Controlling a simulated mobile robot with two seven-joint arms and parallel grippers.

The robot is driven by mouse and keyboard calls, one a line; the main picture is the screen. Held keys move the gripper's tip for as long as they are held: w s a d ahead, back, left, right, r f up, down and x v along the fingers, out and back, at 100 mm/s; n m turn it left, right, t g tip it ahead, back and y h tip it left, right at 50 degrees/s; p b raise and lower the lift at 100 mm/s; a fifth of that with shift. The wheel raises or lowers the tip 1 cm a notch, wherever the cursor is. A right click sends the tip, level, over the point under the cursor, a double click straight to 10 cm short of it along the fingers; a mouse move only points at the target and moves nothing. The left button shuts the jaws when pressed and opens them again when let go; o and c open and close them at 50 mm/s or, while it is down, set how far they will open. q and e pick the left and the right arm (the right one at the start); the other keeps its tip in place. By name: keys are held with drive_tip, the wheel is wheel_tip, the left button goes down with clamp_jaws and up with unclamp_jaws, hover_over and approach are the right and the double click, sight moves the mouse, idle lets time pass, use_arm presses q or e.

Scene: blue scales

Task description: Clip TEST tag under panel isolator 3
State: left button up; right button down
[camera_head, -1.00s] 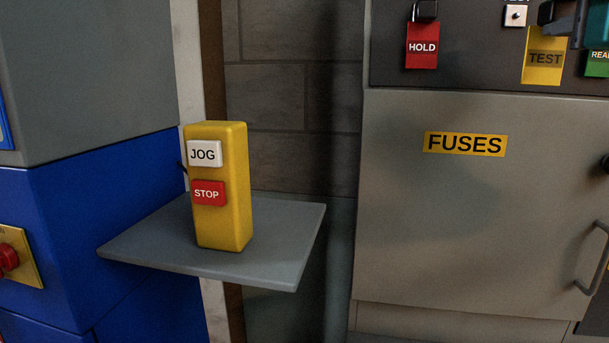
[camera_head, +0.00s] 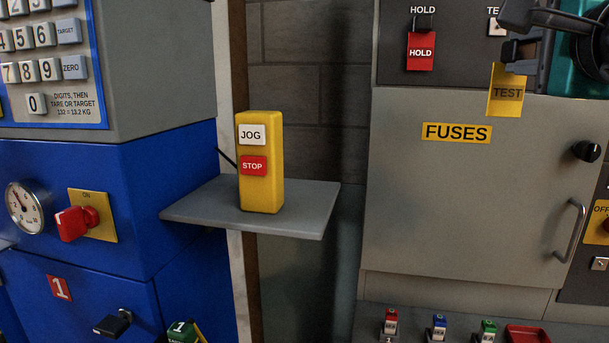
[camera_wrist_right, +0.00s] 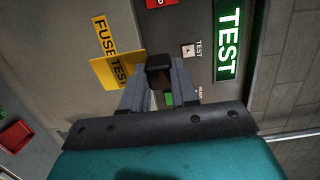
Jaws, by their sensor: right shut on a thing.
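The yellow TEST tag (camera_head: 505,95) is held by its black clip in my right gripper (camera_head: 518,52), at the upper right of the head view. The tag hangs in front of the upper edge of the FUSES door. In the right wrist view, the two grey fingers (camera_wrist_right: 160,82) are closed on the black clip (camera_wrist_right: 159,68), and the tag (camera_wrist_right: 114,68) sticks out to the left. A yellow OFF plate with a red part (camera_head: 604,212) is cut off at the right edge of the head view. I cannot read a number 3 there. My left gripper is not in view.
A red HOLD tag (camera_head: 421,52) hangs left of the white square (camera_head: 497,28) labelled TEST. The FUSES door (camera_head: 460,210) has a knob (camera_head: 587,151) and a bar handle (camera_head: 570,228) that stick out. A grey shelf (camera_head: 300,215) bears the yellow JOG/STOP box (camera_head: 262,190).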

drive_tip(key=w+a+f+n+g+y, duration=0.15)
drive_tip(key=a+f+n+y, duration=0.35)
drive_tip(key=f, duration=0.7)
drive_tip(key=w+a+f+n+g+y, duration=0.1)
drive_tip(key=a+f+n+g+y, duration=0.15)
drive_tip(key=a+f+y, duration=0.75)
drive_tip(key=s+d+f+t+h, duration=0.1)
drive_tip(key=s+d+f, duration=0.3)
drive_tip(key=f, duration=0.4)
drive_tip(key=s+d+f+h, duration=0.3)
drive_tip(key=s+d+f, duration=0.1)
drive_tip(key=f, duration=0.4)
drive_tip(key=shift+s+f+m+t+h+p, duration=0.3)
drive_tip(key=shift+s+f+m+t, duration=0.05)
drive_tip(key=shift+t, duration=0.05)
drive_tip(key=s+a+r+n+g+y, duration=0.1)
drive_tip(key=a+r+n+g+y, duration=0.2)
drive_tip(key=a, duration=0.3)
drive_tip(key=s+a+r+n+g+y, duration=0.1)
drive_tip(key=a+r+n+g+y, duration=0.2)
drive_tip(key=a+n+g+y, duration=0.2)
drive_tip(key=shift+a+r+g, duration=0.25)
drive_tip(key=shift+a+g, duration=0.45)
drive_tip(key=shift+a, duration=0.4)
drive_tip(key=w+a+f+n+g+y, duration=0.1)
drive_tip(key=w+a+f+n+g, duration=0.1)
drive_tip(key=a+f+n+g, duration=0.2)
drive_tip(key=shift+w+f+n+g, duration=0.3)
drive_tip(key=shift+w+f+g, duration=0.1)
drive_tip(key=shift+g, duration=1.1)
